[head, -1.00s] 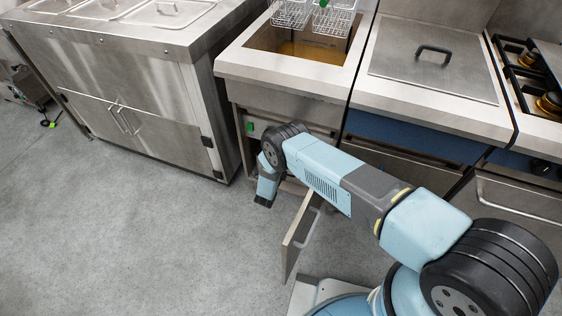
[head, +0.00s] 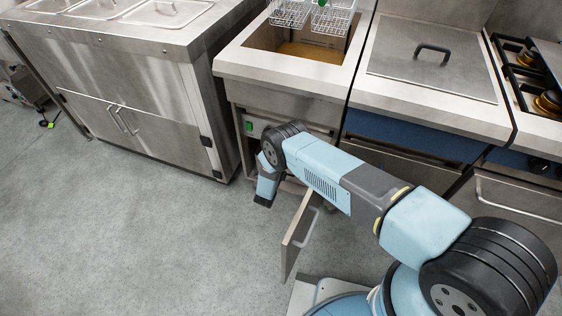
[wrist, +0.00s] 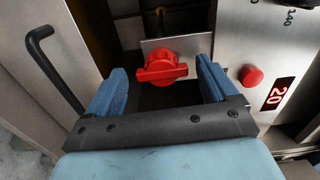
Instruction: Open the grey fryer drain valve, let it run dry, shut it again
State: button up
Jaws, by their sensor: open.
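In the wrist view a red valve handle (wrist: 162,68) sits on a small grey plate (wrist: 190,50) inside the fryer's cabinet. Its grip bar lies roughly crosswise. My gripper (wrist: 162,76) is open, with one blue finger on each side of the handle; I cannot tell whether either touches it. The fryer (head: 287,70) stands in the head view with oil (head: 308,52) in its well. Its cabinet door (head: 298,238) hangs open. My arm hides the valve and the fingers in the head view.
In the wrist view a black door handle (wrist: 50,72) is at left; a red button (wrist: 251,76) and a lit display (wrist: 277,94) are close on the right. A steel counter (head: 130,95) stands left of the fryer. Grey floor (head: 140,240) is clear at front left.

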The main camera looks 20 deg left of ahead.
jog(key=s+a, duration=0.1)
jog(key=s, duration=1.2)
jog(key=shift+s, duration=0.35)
jog(key=shift+f, duration=0.1)
